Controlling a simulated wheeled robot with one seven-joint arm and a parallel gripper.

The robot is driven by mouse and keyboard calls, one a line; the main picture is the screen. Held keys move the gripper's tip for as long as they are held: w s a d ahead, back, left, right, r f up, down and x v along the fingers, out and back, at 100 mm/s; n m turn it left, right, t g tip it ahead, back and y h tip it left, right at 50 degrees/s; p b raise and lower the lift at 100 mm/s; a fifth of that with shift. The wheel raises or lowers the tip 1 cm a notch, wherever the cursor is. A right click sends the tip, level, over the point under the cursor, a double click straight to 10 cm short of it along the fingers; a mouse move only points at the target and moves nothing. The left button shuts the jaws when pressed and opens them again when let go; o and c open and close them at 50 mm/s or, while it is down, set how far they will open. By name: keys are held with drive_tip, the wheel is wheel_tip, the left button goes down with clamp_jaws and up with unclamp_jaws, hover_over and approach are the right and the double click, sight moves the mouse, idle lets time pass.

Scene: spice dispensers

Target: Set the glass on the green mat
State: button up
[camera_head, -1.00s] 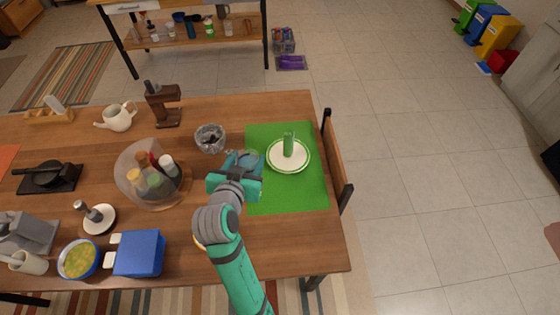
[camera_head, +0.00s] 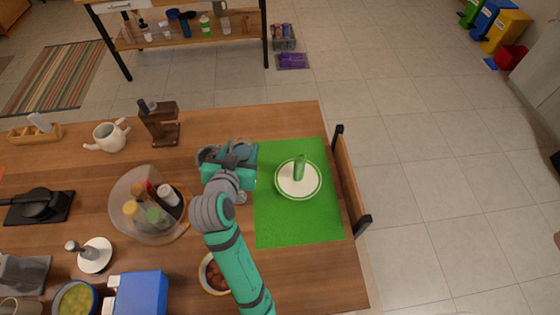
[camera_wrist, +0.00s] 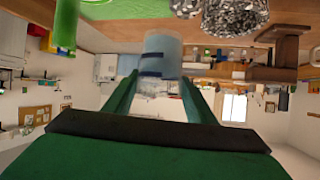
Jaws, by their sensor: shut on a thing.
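The clear, bluish glass (camera_wrist: 160,62) is between the two green fingers of my gripper (camera_wrist: 158,82) in the wrist view. In the head view the glass (camera_head: 243,146) shows just beyond my gripper (camera_head: 236,160), partly hidden by it. My gripper is shut on the glass, beside the far left corner of the green mat (camera_head: 280,225). The mat lies at the table's right side and also shows at the top left of the wrist view (camera_wrist: 120,8).
A white plate (camera_head: 285,188) with a green upright thing (camera_head: 299,166) stands on the mat's far half. A grey patterned bowl (camera_head: 206,152) is left of my gripper, partly hidden. The mat's near half is clear.

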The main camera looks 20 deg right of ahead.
drive_tip(key=shift+w+d+f, duration=1.45)
drive_tip(key=shift+w+f, duration=0.2)
drive_tip(key=shift+f, duration=0.45)
drive_tip(key=shift+w+d+f, duration=1.4)
drive_tip(key=shift+w+f, duration=0.3)
drive_tip(key=shift+f, duration=0.35)
drive_tip(key=shift+w+d+f, duration=1.45)
drive_tip(key=shift+w+f, duration=0.2)
drive_tip(key=shift+f, duration=0.45)
drive_tip(key=shift+f, duration=0.15)
drive_tip(key=o, duration=1.3)
drive_tip(key=shift+s+a+r, duration=0.1)
drive_tip(key=shift+s+r, duration=0.1)
drive_tip(key=v, duration=1.1)
drive_tip(key=shift+s+a+r, duration=0.1)
drive_tip(key=shift+s+a, duration=0.1)
drive_tip(key=shift+s, duration=0.05)
